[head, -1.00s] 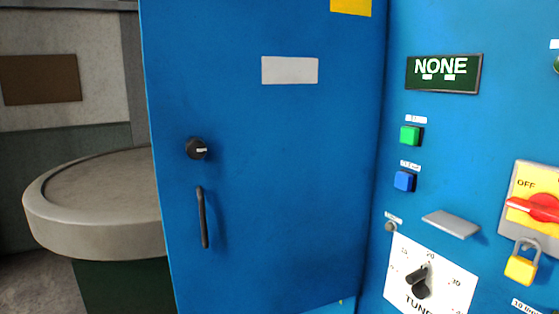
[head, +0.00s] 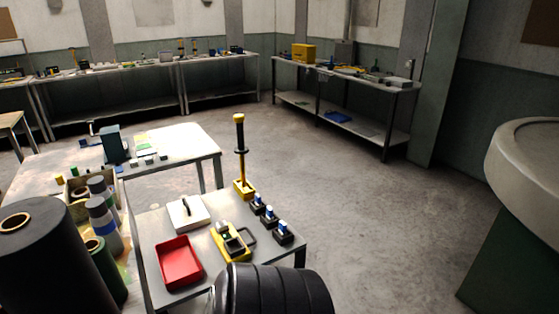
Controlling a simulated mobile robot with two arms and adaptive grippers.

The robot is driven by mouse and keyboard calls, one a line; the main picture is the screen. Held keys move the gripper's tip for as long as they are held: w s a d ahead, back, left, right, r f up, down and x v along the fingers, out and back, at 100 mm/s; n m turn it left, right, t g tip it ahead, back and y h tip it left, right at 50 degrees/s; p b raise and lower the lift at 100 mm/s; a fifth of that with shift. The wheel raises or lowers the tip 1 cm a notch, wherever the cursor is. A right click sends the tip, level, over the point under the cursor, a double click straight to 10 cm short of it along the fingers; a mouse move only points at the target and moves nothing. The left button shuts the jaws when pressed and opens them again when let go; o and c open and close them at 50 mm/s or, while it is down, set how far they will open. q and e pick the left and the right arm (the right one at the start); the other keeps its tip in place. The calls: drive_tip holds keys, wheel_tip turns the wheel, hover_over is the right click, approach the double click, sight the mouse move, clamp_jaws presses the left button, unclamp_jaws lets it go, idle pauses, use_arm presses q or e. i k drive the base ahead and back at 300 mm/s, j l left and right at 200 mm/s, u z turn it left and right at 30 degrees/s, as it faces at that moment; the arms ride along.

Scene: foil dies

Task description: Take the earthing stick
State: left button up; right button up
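The earthing stick (head: 240,150) stands upright in the head view, a thin black rod with a yellow tip and a dark collar. Its lower end is in a yellow holder (head: 244,189) at the back corner of a small grey table (head: 152,232). Nothing is touching the stick. Neither of my grippers can be made out in this view.
The small table also holds a red tray (head: 179,262), a white box (head: 188,213), a yellow device (head: 231,242) and several small dark blocks (head: 270,218). Dark rolls (head: 40,255) stand at left. A round grey table (head: 530,150) is at right. Open floor (head: 360,215) lies between.

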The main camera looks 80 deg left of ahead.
sight(239, 119)
drive_tip(key=u, duration=2.9)
